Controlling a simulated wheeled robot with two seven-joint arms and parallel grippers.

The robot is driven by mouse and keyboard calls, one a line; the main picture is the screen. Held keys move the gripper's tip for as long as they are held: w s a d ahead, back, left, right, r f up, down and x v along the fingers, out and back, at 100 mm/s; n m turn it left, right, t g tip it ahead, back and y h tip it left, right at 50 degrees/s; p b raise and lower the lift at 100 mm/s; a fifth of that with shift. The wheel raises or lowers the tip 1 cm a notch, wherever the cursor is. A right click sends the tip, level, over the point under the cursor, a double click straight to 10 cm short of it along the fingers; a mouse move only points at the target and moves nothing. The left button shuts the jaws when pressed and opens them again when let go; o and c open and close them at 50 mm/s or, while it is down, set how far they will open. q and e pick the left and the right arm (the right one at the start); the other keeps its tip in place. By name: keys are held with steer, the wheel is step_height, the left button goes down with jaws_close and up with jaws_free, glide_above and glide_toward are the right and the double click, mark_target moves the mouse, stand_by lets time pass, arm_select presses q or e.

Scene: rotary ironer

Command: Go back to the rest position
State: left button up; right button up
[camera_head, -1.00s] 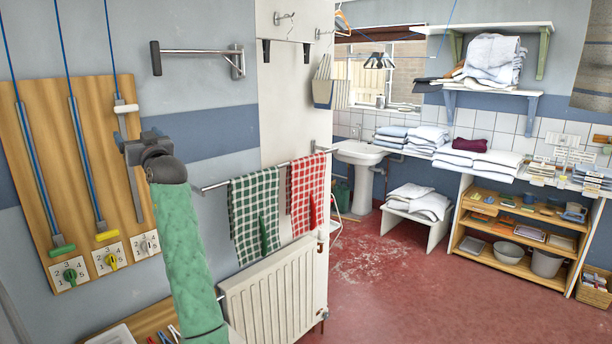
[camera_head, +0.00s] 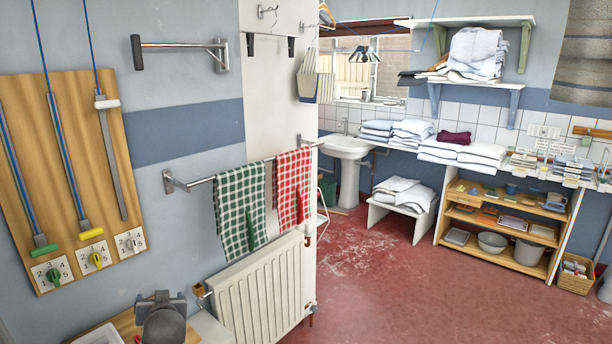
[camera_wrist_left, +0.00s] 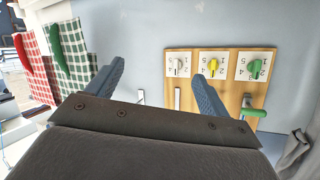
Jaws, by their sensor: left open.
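My left gripper (camera_head: 160,297) is low in the head view, in front of a wooden surface near the bottom edge. In the left wrist view its two blue-grey fingers (camera_wrist_left: 159,70) are spread apart with nothing between them. Beyond the fingers there is blue wall and a wooden board (camera_wrist_left: 218,60) with dials, which appears upside down. My right gripper is not in view.
The wooden board (camera_head: 70,170) with cords, handles and dials hangs at left. A rail (camera_head: 200,182) holds green (camera_head: 240,208) and red (camera_head: 293,188) checked towels above a white radiator (camera_head: 265,290), right of my gripper. The red floor (camera_head: 400,290) is clear.

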arm_select(q)
steer(key=s+d+f+m+g+h, duration=0.25)
steer(key=s+d+f, duration=0.35)
steer(key=s, duration=0.7)
steer(key=s+d+f+m+g+h, duration=0.1)
steer(key=s+d+f+g+h, duration=0.3)
steer(key=s+f, duration=0.65)
steer(key=s+d+f+m+g+h, duration=0.15)
steer(key=s+d+f, duration=0.45)
steer(key=s, duration=0.8)
step_height(320, 180, down, 21)
steer(key=w+d+g, duration=0.1)
steer(key=w+g, duration=0.1)
steer(key=s+f, duration=0.4)
steer(key=f, duration=0.8)
steer(key=s+d+f, duration=0.1)
steer(key=s+f, duration=0.3)
steer(key=f, duration=0.9)
steer(key=shift+f, duration=0.2)
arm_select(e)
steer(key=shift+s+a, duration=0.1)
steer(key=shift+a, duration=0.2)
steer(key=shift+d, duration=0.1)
